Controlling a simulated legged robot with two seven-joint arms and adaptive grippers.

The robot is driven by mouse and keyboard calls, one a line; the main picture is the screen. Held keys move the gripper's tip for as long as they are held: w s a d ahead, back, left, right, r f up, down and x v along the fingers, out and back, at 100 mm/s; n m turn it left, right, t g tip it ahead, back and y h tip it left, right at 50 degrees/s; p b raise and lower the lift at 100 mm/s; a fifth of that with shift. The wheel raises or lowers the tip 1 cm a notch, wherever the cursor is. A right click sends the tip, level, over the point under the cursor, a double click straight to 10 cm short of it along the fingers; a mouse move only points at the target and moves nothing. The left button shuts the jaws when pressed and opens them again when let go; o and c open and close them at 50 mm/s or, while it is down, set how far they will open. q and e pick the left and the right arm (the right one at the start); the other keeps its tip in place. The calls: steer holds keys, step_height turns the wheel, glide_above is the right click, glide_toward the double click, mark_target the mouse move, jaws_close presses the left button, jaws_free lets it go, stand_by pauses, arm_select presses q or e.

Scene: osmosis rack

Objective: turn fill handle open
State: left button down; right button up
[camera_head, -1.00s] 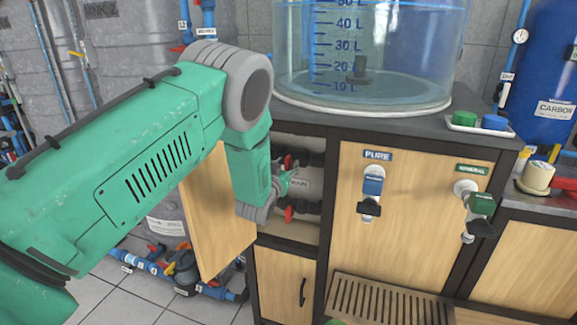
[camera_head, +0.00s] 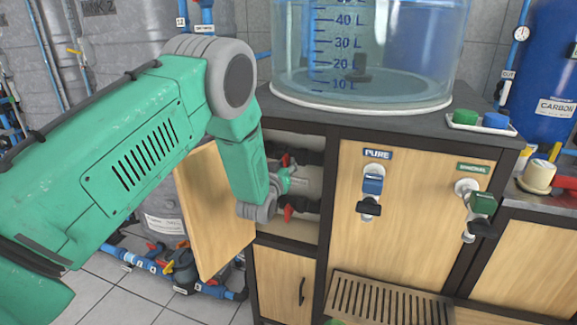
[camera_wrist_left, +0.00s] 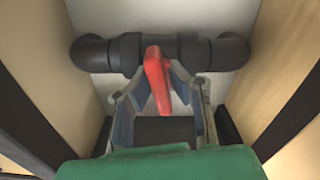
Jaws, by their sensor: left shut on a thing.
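A red valve handle (camera_wrist_left: 157,80) sits on a dark horizontal pipe (camera_wrist_left: 155,50) inside the open cabinet bay. In the left wrist view it stands between the fingers of my left gripper (camera_wrist_left: 163,84), which are shut on it. In the head view my left gripper (camera_head: 283,180) reaches into the bay from the left. An upper red handle (camera_head: 286,160) and a lower red handle (camera_head: 288,212) show there beside the gripper, partly covered. I cannot read a fill label. My right gripper is not in view.
The wooden cabinet door (camera_head: 212,215) hangs open left of the bay. The bay's side walls stand close on both sides. A clear water tank (camera_head: 400,60) stands on the cabinet. The PURE tap (camera_head: 372,186) and a green MINERAL tap (camera_head: 481,203) are to the right.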

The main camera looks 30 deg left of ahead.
arm_select(q)
steer(key=shift+n, duration=0.6)
steer(key=n, duration=0.2)
steer(key=shift+s+a+n, duration=0.1)
steer(key=shift+a+n, duration=0.15)
steer(key=shift+n, duration=0.15)
steer(key=n+b, duration=0.1)
steer(key=n, duration=0.2)
steer(key=shift+f+n+b, duration=0.15)
steer(key=shift+n+b, duration=0.15)
steer(key=shift+b, duration=0.05)
steer(key=shift+s+a+f+n+b, duration=0.1)
steer(key=shift+f+n+b, duration=0.1)
steer(key=shift+n+b, duration=1.45)
steer(key=shift+s+a+f+n+b, duration=0.15)
steer(key=shift+n+b, duration=0.55)
steer(key=shift+n, duration=1.75)
steer(key=shift+d, duration=0.15)
steer(key=c, duration=1.6)
jaws_free()
steer(key=shift+s, duration=0.1)
steer(key=shift+r, duration=0.15)
